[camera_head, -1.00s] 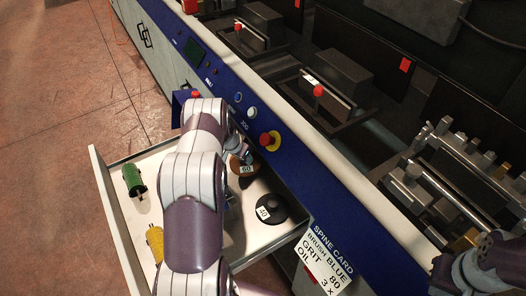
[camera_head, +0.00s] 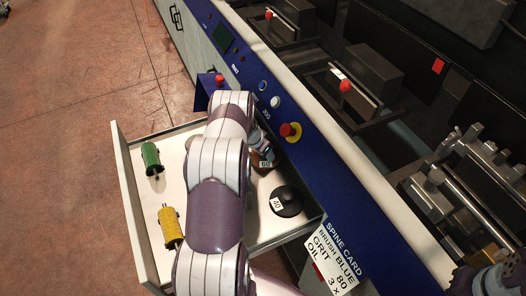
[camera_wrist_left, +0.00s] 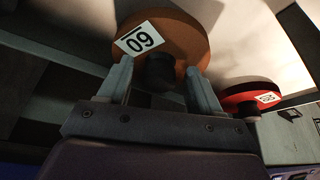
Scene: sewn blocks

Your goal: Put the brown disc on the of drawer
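The brown disc (camera_head: 258,157), labelled 60, is in the open drawer (camera_head: 131,203), partly hidden by my left arm. It shows large in the left wrist view (camera_wrist_left: 183,42), with a dark hub (camera_wrist_left: 160,72). My left gripper (camera_wrist_left: 160,80) has its fingers spread on either side of the hub, with gaps to it visible. In the head view the left gripper is mostly hidden behind its arm. My right arm shows only at the bottom right corner of the head view; its gripper is not visible.
The drawer also holds a black disc (camera_head: 288,203) labelled 40, a green brush roller (camera_head: 151,158) and a yellow one (camera_head: 170,228). A red disc (camera_wrist_left: 240,92) shows in the left wrist view. The blue machine panel (camera_head: 330,165) with an emergency button (camera_head: 288,130) borders the drawer.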

